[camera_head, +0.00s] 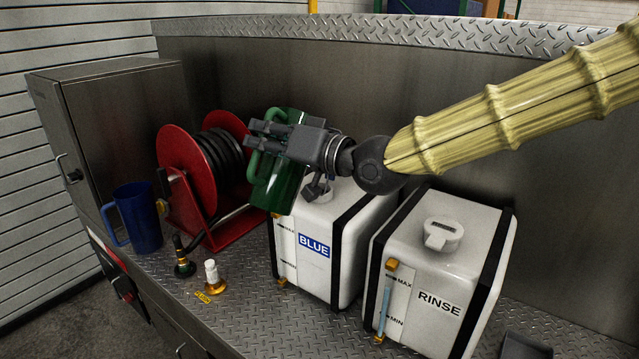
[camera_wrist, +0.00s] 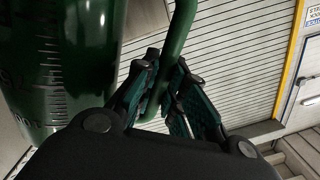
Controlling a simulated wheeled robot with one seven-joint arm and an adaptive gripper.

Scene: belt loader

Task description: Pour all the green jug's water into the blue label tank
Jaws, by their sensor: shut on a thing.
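The green jug (camera_head: 283,188) is held in the air by its handle, tilted, just above and to the left of the tank with the blue label (camera_head: 333,240). The tank's filler neck (camera_head: 317,191) shows on its top, close to the jug. My gripper (camera_head: 262,140) is shut on the jug's handle. In the wrist view the fingers (camera_wrist: 172,95) close around the green handle (camera_wrist: 180,30), and the jug's body with its scale marks (camera_wrist: 55,75) fills the left. I cannot see any water or stream.
The RINSE tank (camera_head: 430,275) stands at the right, with a white cap (camera_head: 443,233) on top. A red hose reel (camera_head: 185,165) is behind and left of the jug. A blue jug (camera_head: 138,218) and small brass fittings (camera_head: 213,278) stand on the metal deck (camera_head: 250,320).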

